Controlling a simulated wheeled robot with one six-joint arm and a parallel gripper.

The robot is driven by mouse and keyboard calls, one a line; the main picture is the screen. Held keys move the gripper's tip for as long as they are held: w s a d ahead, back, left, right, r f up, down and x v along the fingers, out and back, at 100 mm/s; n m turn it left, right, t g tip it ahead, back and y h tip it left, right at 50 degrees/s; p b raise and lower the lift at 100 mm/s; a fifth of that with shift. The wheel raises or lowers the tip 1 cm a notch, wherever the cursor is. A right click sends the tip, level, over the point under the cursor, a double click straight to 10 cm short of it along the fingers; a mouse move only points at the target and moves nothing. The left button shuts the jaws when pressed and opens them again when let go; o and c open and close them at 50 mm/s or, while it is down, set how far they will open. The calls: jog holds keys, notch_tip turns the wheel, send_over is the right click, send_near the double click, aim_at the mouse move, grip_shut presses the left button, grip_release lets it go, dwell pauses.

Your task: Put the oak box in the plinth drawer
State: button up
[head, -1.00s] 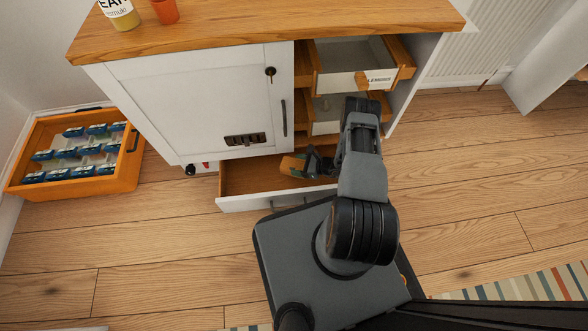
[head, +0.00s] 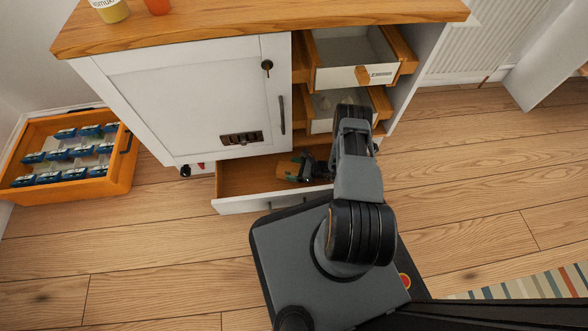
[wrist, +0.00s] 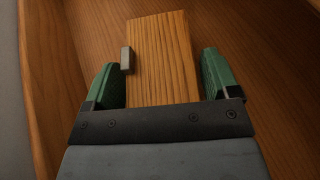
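The oak box (wrist: 160,60) is a pale wooden block with a small grey metal piece on its left side. In the wrist view it lies between the two green fingers of my gripper (wrist: 162,80) and reaches beyond their tips. Narrow gaps show beside it, clearer on the right, so the fingers look slightly apart from it. In the head view the box (head: 287,168) is inside the pulled-out plinth drawer (head: 240,180), and my gripper (head: 305,168) is low in the drawer at its right end. My arm partly hides the drawer's right side.
Two upper drawers stand open, the top one (head: 345,45) and one below (head: 322,105), above and beside my arm. The white cabinet door (head: 190,100) is shut. An orange tray (head: 105,185) of blue packets lies on the floor at left. Floor in front is clear.

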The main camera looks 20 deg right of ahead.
jog(key=shift+o, duration=0.9)
jog(key=shift+r, duration=0.2)
jog(key=p+v, duration=0.2)
jog(key=v, duration=0.4)
jog(key=shift+s+d+r+p, duration=0.25)
jog(key=shift+s+d+p, duration=0.15)
jog(key=shift+d, duration=0.2)
